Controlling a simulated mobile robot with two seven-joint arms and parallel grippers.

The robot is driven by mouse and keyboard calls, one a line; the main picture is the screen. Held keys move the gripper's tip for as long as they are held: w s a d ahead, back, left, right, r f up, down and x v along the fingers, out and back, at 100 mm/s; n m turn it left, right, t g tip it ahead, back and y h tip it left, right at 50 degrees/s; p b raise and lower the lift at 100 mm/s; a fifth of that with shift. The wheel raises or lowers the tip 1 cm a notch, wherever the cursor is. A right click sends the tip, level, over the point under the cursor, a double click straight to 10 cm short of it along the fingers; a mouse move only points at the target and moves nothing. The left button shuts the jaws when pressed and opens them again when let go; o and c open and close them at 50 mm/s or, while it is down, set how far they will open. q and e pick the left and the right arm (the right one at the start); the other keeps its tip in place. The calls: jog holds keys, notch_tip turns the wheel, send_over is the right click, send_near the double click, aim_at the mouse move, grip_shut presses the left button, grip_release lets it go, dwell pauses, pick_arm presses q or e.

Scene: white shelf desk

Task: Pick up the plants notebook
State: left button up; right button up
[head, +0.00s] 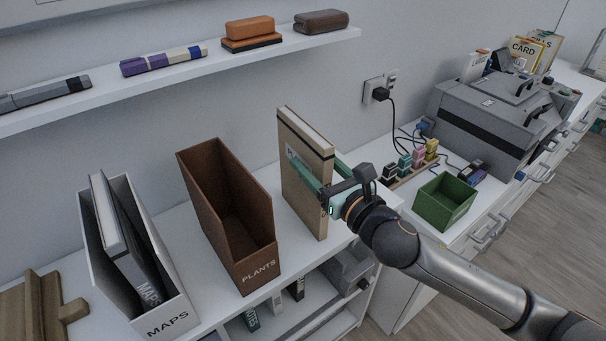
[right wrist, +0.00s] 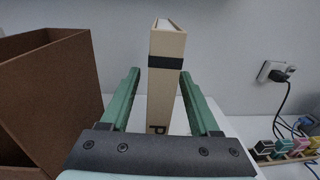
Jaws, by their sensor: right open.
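The plants notebook, a tan upright book with a dark band (head: 301,170), stands on the white shelf desk to the right of the brown PLANTS file box (head: 225,210). In the right wrist view the notebook (right wrist: 166,75) shows its spine, with a black band and a letter P low down. My right gripper (head: 315,170) is open, its green fingers on either side of the notebook. In the right wrist view a gap shows between each finger and the notebook. The PLANTS box looks empty. My left gripper is not in view.
A white MAPS box (head: 168,318) holding binders stands left of the PLANTS box. A small green bin (head: 444,203), colored blocks (head: 418,158) and a grey machine (head: 490,115) lie to the right. A wall shelf (head: 190,68) runs above.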

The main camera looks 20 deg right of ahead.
jog(key=shift+x, duration=0.8)
jog(key=shift+c, duration=0.2)
grip_shut()
dwell(0.5)
jog(key=shift+r, duration=0.15)
